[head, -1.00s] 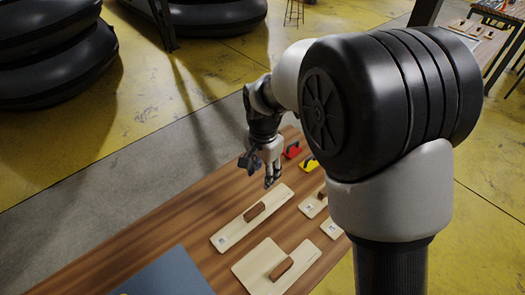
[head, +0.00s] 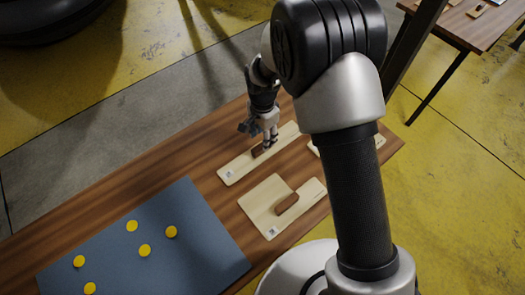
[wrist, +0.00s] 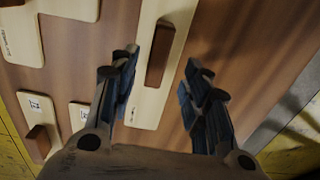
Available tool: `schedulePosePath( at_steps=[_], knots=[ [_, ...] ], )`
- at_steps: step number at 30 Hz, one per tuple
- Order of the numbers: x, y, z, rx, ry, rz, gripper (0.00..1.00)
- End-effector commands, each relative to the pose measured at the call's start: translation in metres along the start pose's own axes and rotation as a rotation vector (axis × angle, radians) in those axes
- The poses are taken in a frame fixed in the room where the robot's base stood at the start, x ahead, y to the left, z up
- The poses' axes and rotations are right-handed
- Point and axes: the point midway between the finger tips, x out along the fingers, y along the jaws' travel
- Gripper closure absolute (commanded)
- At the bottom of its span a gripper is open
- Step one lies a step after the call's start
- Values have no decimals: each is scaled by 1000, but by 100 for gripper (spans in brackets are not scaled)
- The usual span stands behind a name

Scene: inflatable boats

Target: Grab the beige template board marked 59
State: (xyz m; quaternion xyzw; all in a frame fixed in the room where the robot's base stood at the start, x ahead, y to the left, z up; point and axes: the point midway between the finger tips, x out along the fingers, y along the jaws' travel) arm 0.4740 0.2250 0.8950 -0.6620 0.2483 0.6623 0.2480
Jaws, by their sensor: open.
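Several beige boards with brown handles lie on the wooden table. A long narrow board (head: 236,169) lies under my gripper (head: 270,144), with its brown handle (head: 262,149) close to the fingertips. In the wrist view my gripper (wrist: 160,68) is open, with the handle (wrist: 159,55) of the long board (wrist: 142,105) between its fingers as seen from above; contact cannot be told. A wider notched board (head: 258,203) lies nearer. Smaller boards show in the wrist view, one with a handle (wrist: 37,106) and one beside it (wrist: 79,117). I cannot read 59 on any board.
A blue-grey mat (head: 150,255) with several yellow discs lies on the table (head: 110,192) at left. The table's right part is partly hidden by my arm. A black inflatable (head: 45,18) stands on the floor at back left.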

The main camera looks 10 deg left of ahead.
Motion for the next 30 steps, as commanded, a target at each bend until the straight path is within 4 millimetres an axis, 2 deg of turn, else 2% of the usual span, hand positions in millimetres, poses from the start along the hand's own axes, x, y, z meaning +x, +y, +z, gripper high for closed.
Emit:
schedulePosePath(
  at_steps=[5, 12, 14, 21, 30],
  knots=[
    [11, 1, 1, 0, 0, 1, 57],
    [48, 4, 4, 0, -1, 2, 57],
    [53, 3, 4, 0, 0, 1, 57],
    [53, 3, 4, 0, 0, -1, 57],
    [53, 3, 4, 0, 0, 0, 77]
  ],
)
